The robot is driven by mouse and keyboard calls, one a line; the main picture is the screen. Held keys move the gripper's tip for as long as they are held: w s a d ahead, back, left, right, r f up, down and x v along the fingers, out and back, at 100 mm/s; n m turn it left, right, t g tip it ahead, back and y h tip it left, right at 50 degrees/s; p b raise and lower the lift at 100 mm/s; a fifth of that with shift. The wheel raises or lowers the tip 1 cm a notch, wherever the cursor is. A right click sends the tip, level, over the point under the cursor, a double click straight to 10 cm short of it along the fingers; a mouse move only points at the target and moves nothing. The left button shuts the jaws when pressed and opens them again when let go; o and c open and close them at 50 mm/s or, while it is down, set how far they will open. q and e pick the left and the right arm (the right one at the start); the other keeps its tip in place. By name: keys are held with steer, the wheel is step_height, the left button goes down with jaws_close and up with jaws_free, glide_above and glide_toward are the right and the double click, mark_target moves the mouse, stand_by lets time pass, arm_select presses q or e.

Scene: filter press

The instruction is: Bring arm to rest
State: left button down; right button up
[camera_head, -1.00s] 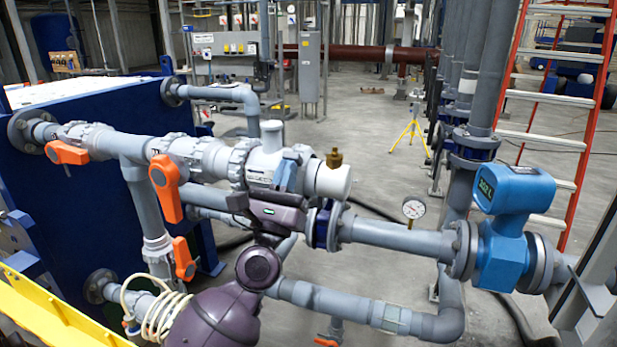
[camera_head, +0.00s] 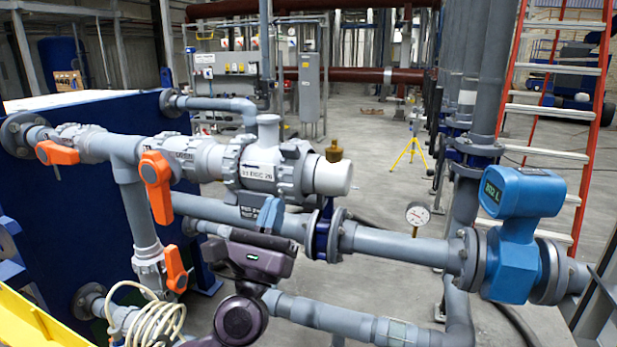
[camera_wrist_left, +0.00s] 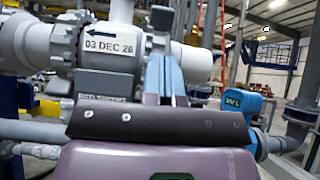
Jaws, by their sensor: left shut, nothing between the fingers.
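My left gripper (camera_head: 268,214) is in the lower middle of the head view, at the end of my dark purple arm. It is shut and empty. Its blue fingers point away, just below the grey valve body (camera_head: 262,170) with a paper date label. In the left wrist view the shut blue fingers (camera_wrist_left: 166,78) stand upright in front of the valve, whose label reads "03 DEC 26" (camera_wrist_left: 108,50). I cannot tell whether the fingers touch the pipework. My right gripper is not in view.
Grey pipes with orange-handled valves (camera_head: 156,186) run around my arm. A blue flow meter (camera_head: 518,230) and a pressure gauge (camera_head: 418,214) stand to the right. A coiled cream hose (camera_head: 155,322) lies at lower left. An orange ladder (camera_head: 549,108) and open floor are behind.

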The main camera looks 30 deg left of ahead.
arm_select(q)
steer(key=w+d+f+m+g+h, duration=0.1)
steer(key=d+f+m+g+h, duration=0.15)
steer(key=f+m, duration=0.65)
steer(key=w+d+f+m+g+h, duration=0.15)
steer(key=f+m+h, duration=0.25)
steer(key=m, duration=1)
steer(key=w+d+f+m+g+h, duration=0.1)
steer(key=d+f+m+g+h, duration=0.15)
steer(key=f+m, duration=0.65)
steer(key=s+a+f+m+g+y, duration=0.1)
steer(key=s+f+m+g, duration=0.3)
steer(key=s+f, duration=0.4)
steer(key=s+a+f+m+g+y, duration=0.1)
steer(key=s+f+m+g, duration=0.2)
steer(key=s+f, duration=0.4)
step_height(320, 180, down, 7)
steer(key=shift+s+r+m+g+y, duration=0.15)
steer(key=shift+s+m+g+y, duration=0.2)
steer(key=shift+g, duration=0.2)
